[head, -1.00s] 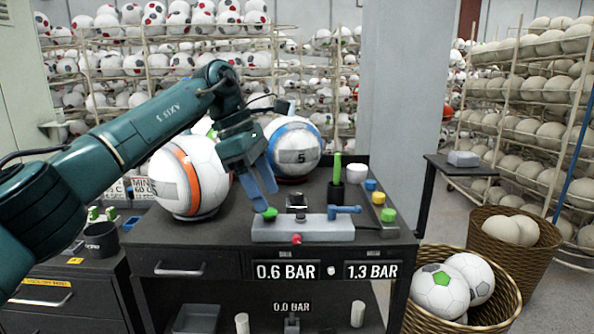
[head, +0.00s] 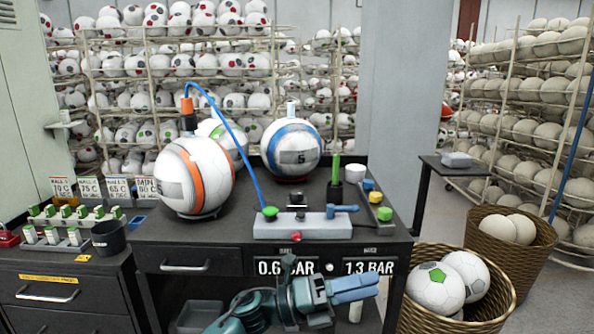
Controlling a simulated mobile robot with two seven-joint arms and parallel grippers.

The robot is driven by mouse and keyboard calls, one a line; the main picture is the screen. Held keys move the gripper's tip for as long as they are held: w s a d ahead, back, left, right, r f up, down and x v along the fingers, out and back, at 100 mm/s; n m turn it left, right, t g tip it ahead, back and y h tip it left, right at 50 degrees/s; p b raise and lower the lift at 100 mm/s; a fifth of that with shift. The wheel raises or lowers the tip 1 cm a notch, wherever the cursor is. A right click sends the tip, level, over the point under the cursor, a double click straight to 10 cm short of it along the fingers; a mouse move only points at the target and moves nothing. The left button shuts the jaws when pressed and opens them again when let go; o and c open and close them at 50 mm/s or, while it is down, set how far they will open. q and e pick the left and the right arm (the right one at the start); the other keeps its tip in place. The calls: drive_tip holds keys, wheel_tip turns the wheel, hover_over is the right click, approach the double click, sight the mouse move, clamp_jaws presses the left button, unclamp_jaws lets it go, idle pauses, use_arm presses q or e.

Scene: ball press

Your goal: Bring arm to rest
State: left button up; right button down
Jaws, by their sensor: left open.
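My left arm is folded low in the head view, in front of the dark bench (head: 225,259). My left gripper (head: 368,287) points to the right with its blue fingers just below the pressure labels. It is open, nothing shows between its fingers, and it is clear of everything on the bench top. My right gripper is not in view.
An orange-striped ball (head: 195,175) and a blue-striped ball (head: 291,147) sit on the bench. A blue hose (head: 237,133) runs from above the orange-striped ball to the grey valve block (head: 300,229). Baskets with balls stand at the right.

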use_arm(q)
drive_tip(key=s+a+f+n+t+y, duration=0.1)
drive_tip(key=a+f+n+t+y, duration=0.6)
drive_tip(key=n, duration=0.6)
drive_tip(key=s+a+f+n+t+y, duration=0.25)
drive_tip(key=a+f+n+t, duration=0.3)
drive_tip(key=n+t, duration=0.6)
drive_tip(key=s+a+f+n+g+y+p, duration=0.1)
drive_tip(key=s+a+f+n+g+y, duration=0.7)
drive_tip(key=s+a+f+n, duration=0.4)
drive_tip(key=s+f+n, duration=0.2)
drive_tip(key=s, duration=0.2)
drive_tip(key=shift+a+f+g, duration=0.2)
drive_tip(key=shift+f+g, duration=0.1)
drive_tip(key=shift+g, duration=0.05)
